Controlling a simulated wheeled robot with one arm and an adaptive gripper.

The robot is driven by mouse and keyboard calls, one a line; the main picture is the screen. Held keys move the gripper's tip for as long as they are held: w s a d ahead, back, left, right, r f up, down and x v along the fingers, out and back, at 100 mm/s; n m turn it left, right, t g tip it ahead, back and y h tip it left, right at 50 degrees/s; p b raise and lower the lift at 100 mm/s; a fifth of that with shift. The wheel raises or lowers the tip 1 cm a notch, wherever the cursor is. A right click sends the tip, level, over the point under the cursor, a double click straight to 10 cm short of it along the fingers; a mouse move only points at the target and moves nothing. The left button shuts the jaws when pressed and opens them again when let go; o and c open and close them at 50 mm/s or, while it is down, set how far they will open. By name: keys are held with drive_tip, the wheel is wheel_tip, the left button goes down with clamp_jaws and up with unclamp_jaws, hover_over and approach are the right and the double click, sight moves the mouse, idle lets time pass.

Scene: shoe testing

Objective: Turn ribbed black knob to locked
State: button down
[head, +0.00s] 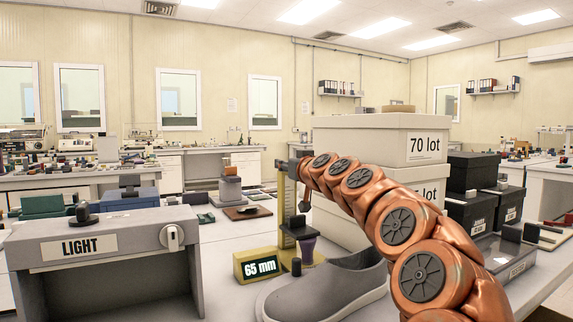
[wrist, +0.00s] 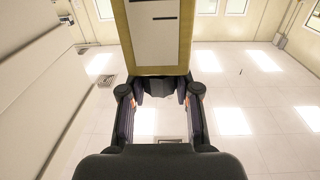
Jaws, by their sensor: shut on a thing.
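A measuring stand with a pale upright column (head: 283,192) stands in the middle of the head view, with a yellow base reading "65 mm" (head: 260,266). My gripper (head: 294,168) is at the top of this column. In the wrist view, my gripper (wrist: 160,88) has its two fingers on either side of a dark knob (wrist: 157,82) at the edge of the yellow-framed column plate (wrist: 153,40). It is shut on this knob. The knob's ribs and any lock marking cannot be made out. In the head view the knob is hidden or too small to tell.
A grey shoe (head: 330,287) lies in front of the column, below my arm. White boxes (head: 372,150) are stacked behind my arm, and black boxes (head: 470,172) stand at right. A grey "LIGHT" box (head: 110,228) with a white dial stands at left.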

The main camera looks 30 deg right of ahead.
drive_tip(key=shift+m+h+p, duration=0.8)
drive_tip(key=shift+h+p, duration=0.05)
drive_tip(key=shift+h, duration=0.15)
drive_tip(key=c, duration=0.8)
unclamp_jaws()
drive_tip(key=v, duration=1.2)
drive_tip(key=shift+r, duration=0.2)
